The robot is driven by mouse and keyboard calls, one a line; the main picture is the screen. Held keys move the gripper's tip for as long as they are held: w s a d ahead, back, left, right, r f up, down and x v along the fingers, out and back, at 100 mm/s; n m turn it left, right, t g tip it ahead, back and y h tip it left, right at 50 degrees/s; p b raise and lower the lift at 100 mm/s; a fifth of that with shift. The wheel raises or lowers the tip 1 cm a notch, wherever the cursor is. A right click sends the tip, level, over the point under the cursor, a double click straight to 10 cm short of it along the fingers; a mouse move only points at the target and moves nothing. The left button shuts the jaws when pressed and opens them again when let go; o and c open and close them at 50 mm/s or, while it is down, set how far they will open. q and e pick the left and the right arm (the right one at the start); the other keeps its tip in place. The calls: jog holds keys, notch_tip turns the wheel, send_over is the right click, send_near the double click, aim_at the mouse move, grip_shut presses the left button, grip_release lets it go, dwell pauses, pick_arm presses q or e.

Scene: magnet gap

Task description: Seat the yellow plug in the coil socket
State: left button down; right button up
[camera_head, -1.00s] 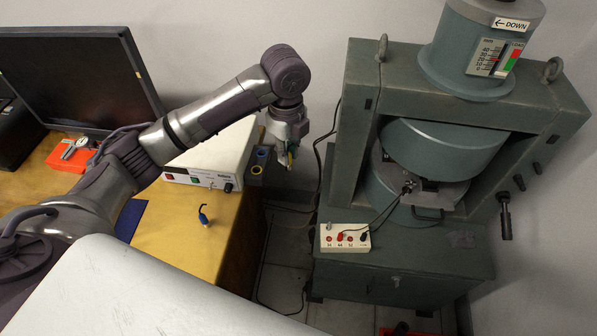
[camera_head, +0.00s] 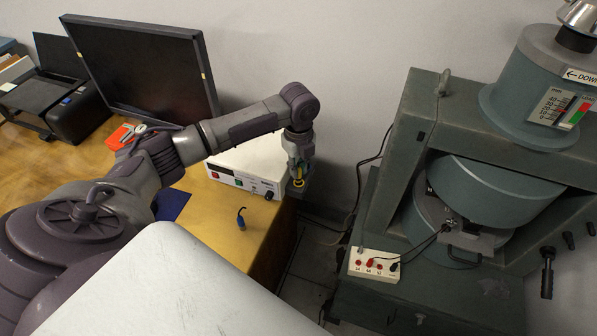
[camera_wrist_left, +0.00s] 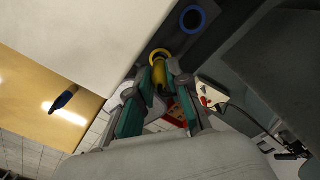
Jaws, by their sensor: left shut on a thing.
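My left gripper (camera_head: 299,178) is shut on the yellow plug (camera_wrist_left: 160,76), at the right end of the white power unit. In the left wrist view the plug sits between the fingertips (camera_wrist_left: 159,88), its end at the yellow-ringed socket (camera_wrist_left: 159,53) of a dark block. I cannot tell how deep the plug is in the ring. In the head view a yellow ring (camera_head: 298,183) shows just below the fingers. A blue-ringed socket (camera_wrist_left: 193,18) is beside it, empty. My right gripper is not in view.
The white power unit (camera_head: 240,172) is close left of the gripper. A white terminal box (camera_head: 372,265) with leads sits on the magnet's base (camera_head: 430,305). A monitor (camera_head: 145,70) stands behind my arm.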

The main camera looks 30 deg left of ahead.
aim_at(299, 166)
pick_arm(q)
jog(key=shift+f, duration=1.25)
jog(key=shift+f, duration=0.1)
jog(key=c, duration=1.4)
grip_release()
notch_tip(299, 166, up, 12)
jog(key=shift+r, duration=0.15)
